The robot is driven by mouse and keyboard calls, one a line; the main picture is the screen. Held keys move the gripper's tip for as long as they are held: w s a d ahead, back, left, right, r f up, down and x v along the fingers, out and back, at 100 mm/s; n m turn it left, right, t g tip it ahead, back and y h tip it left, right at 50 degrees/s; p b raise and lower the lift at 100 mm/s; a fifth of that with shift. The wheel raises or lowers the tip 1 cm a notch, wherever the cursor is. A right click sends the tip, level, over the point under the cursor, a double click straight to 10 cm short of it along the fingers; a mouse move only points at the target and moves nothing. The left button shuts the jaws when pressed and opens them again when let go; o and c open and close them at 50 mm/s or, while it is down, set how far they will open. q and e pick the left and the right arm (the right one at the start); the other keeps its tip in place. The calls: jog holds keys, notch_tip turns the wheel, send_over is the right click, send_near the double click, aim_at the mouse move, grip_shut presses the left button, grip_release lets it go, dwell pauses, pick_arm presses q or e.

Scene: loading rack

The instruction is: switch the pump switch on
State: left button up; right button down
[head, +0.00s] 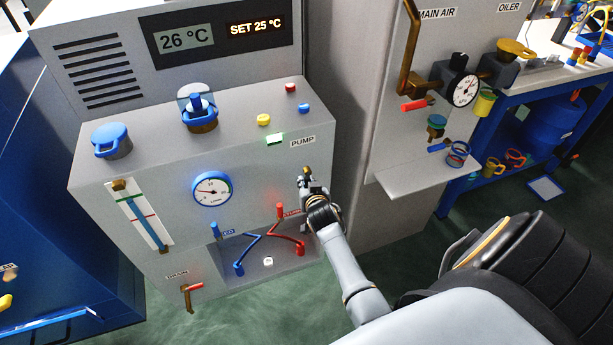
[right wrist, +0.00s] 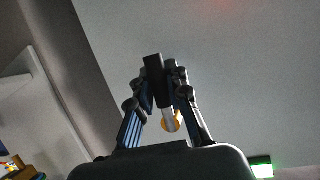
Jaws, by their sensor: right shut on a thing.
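The pump switch shows as a small brass-coloured part (head: 306,171) at the upper right of the grey cooling unit's front, below the PUMP label (head: 302,142). My right gripper (head: 308,184) is at it and covers most of it. In the right wrist view the fingers (right wrist: 166,85) are closed around the switch's pale lever (right wrist: 168,122), with an orange-yellow collar behind it. The lever's exact position is hidden. A green light (head: 275,139) glows beside the PUMP label; a green glow (right wrist: 262,168) also shows in the right wrist view. My left gripper is out of view.
The unit (head: 125,203) carries blue caps, buttons and a round gauge (head: 211,189). Red and blue hose handles (head: 299,249) sit in a recess left of my right gripper. An air panel (head: 390,130) with a small shelf (head: 425,183) stands to the right.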

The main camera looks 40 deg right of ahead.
jog(key=c, duration=1.3)
grip_release()
jog(key=v, duration=1.2)
